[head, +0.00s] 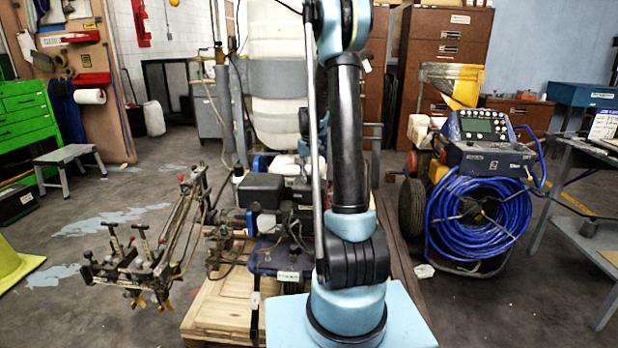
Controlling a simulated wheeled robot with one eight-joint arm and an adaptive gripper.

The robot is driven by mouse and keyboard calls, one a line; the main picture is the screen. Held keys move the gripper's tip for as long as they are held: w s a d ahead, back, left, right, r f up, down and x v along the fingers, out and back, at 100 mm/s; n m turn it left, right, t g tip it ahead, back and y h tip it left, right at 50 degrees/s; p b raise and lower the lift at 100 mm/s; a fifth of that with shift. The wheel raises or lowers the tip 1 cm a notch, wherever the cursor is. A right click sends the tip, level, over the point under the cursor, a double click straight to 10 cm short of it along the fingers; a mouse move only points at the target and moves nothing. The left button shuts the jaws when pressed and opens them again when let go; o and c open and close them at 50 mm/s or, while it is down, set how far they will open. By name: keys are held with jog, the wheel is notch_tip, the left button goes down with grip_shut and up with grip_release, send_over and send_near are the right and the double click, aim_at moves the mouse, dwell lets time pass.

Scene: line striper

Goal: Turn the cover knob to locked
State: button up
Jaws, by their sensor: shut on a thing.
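The line striper (262,222) stands on a wooden pallet (215,305) in the middle of the head view, partly hidden behind my arm. Its engine block and dark boxes show left of the arm. Its long spray arm (135,265) with several levers reaches out to the left. I cannot make out the cover knob; it may be hidden behind my arm or too small to tell. My arm rises from its light blue base to the top edge of the picture. My gripper is not visible, so its hold and its position relative to the knob do not show.
A hose reel cart (475,215) with blue hose stands at the right, near a grey table (580,165). A step stool (70,160) and green cabinet (28,118) are at the left. A yellow object (14,266) lies front left. Stained floor between them is open.

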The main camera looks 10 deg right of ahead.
jog(key=n, duration=0.4)
jog(key=shift+n, duration=2.2)
jog(key=o, duration=1.1)
jog(key=shift+r, duration=0.1)
notch_tip(320, 180, up, 12)
jog(key=shift+f, duration=0.15)
